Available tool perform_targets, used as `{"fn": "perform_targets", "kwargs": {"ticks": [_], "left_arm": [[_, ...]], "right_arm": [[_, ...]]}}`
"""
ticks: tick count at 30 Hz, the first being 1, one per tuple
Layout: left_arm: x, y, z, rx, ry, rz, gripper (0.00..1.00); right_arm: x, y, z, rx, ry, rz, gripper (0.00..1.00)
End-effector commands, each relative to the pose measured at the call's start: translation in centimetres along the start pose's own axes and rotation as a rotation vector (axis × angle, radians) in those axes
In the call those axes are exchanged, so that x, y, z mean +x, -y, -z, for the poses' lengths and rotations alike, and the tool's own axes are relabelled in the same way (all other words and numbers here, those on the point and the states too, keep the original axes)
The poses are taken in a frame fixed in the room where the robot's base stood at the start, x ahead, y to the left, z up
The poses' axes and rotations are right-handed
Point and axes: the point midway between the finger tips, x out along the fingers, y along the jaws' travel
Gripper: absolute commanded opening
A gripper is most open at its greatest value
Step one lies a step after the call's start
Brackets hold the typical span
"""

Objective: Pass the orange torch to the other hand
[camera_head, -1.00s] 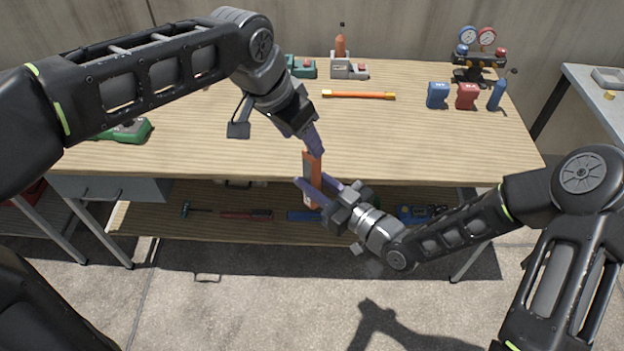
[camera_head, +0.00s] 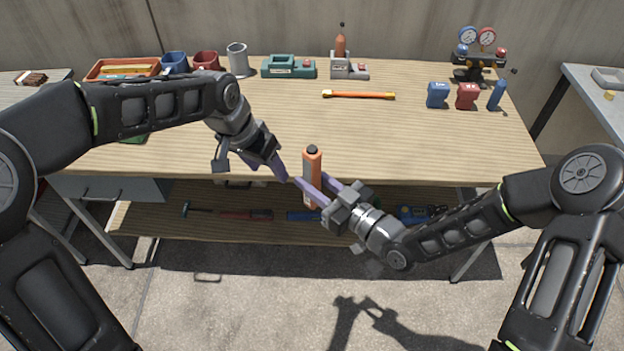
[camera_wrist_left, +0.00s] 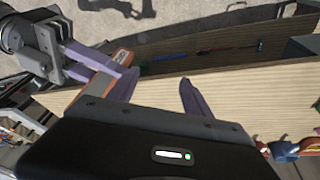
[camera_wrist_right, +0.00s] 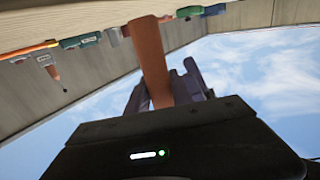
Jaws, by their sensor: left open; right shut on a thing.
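The orange torch (camera_head: 312,168), with a dark cap on top, stands upright just in front of the workbench's front edge. My right gripper (camera_head: 318,190) is shut on its lower part. In the right wrist view the torch (camera_wrist_right: 150,60) rises between the right fingers. My left gripper (camera_head: 280,176) is open and empty, just left of the torch and apart from it in the head view. In the left wrist view the left fingers (camera_wrist_left: 157,88) are spread, with the torch (camera_wrist_left: 110,80) beside the left-hand finger, partly hidden by it.
The workbench (camera_head: 420,140) has a clear middle. At its back are an orange-yellow rod (camera_head: 358,95), a green device (camera_head: 288,67), a grey device with an orange bottle (camera_head: 348,68) and a gauge set (camera_head: 477,55). Blue and red boxes stand right. A lower shelf holds tools.

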Motion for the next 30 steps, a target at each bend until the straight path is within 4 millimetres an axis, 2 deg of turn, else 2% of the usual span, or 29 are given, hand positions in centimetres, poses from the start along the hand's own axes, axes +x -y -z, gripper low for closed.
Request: {"fn": "perform_targets", "kwargs": {"ticks": [1,6,8,12,15,18,22,25,30], "left_arm": [[3.1,-0.3,-1.4,-0.034,0.021,-0.029,0.58],[11.8,-3.2,-5.9,-0.153,0.041,-0.125,0.58],[14.5,-4.4,-7.8,-0.203,0.049,-0.153,0.58],[19.9,-7.5,-13.5,-0.336,0.077,-0.201,0.58],[22.6,-9.4,-17.9,-0.435,0.101,-0.214,0.58],[24.3,-11.1,-21.9,-0.52,0.122,-0.211,0.58],[25.2,-12.5,-25.7,-0.597,0.143,-0.196,0.58],[25.5,-13.0,-27.2,-0.63,0.15,-0.185,0.58],[25.6,-13.2,-27.9,-0.645,0.152,-0.179,0.58]], "right_arm": [[0.0,0.0,0.1,-0.001,-0.002,0.0,0.0],[0.0,0.0,0.1,-0.001,-0.002,0.0,0.0],[0.0,0.0,0.1,-0.001,-0.002,0.0,0.0],[0.0,0.0,0.1,-0.001,-0.002,0.0,0.0],[0.0,0.0,0.1,-0.001,-0.002,0.0,0.0],[0.0,0.0,0.1,-0.001,-0.002,0.0,0.0],[0.0,0.0,0.1,-0.001,-0.002,0.0,0.0],[0.0,0.0,0.1,-0.001,-0.002,0.0,0.0],[0.0,0.0,0.1,-0.001,-0.002,0.0,0.0]]}}
